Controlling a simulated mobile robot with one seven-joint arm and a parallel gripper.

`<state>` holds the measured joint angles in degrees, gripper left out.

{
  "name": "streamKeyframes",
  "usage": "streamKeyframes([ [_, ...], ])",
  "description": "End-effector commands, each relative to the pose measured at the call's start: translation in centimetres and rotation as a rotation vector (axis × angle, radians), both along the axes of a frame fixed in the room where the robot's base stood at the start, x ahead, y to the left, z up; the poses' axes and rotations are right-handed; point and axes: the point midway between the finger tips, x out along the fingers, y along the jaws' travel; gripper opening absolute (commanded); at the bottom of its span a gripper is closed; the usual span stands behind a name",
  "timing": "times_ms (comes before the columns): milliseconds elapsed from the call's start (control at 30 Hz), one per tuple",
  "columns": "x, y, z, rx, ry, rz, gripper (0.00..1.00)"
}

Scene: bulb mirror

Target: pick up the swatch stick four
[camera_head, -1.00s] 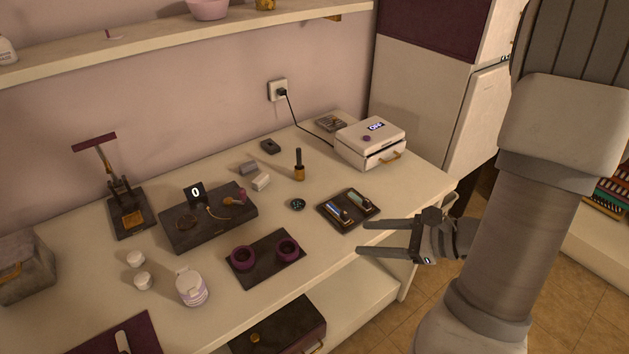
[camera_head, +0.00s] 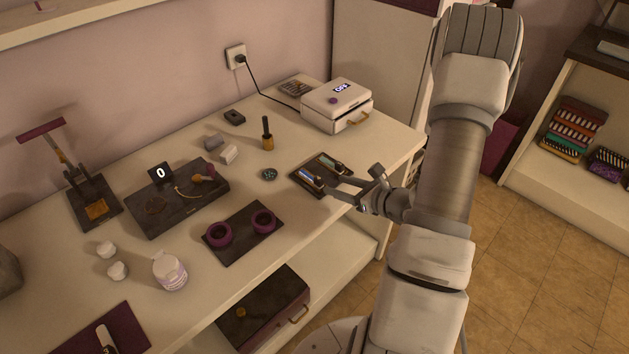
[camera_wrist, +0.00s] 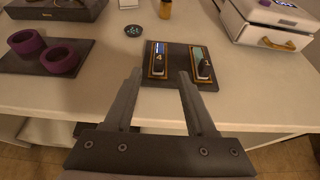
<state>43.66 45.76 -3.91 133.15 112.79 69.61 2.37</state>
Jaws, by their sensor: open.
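A dark tray (camera_wrist: 179,81) holds two swatch sticks in gold-edged slots near the front edge of the table; the same tray (camera_head: 300,177) shows in the head view. In the wrist view, swatch stick four (camera_wrist: 158,61) lies in the left slot, with a pale 4 on its dark body and a blue end. The other stick (camera_wrist: 202,62), with a teal end, lies in the right slot. My gripper (camera_wrist: 161,74) is open and empty, its fingertips on either side of stick four's line in that view. In the head view, my gripper (camera_head: 333,188) reaches the tray's front side; contact is unclear.
A white box (camera_head: 336,107) with a display stands behind the tray. A dark board with purple rings (camera_head: 218,235) lies to the left. A small round dish (camera_head: 269,174) and a gold-based bottle (camera_head: 267,141) stand nearby. A drawer unit (camera_head: 265,309) is below.

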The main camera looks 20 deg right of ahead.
Motion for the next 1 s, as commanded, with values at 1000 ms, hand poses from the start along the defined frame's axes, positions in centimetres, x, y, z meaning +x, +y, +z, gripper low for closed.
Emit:
streamKeyframes([
  [1000,6.2,2.4,-2.6,-0.001,0.0,0.0,0.35],
])
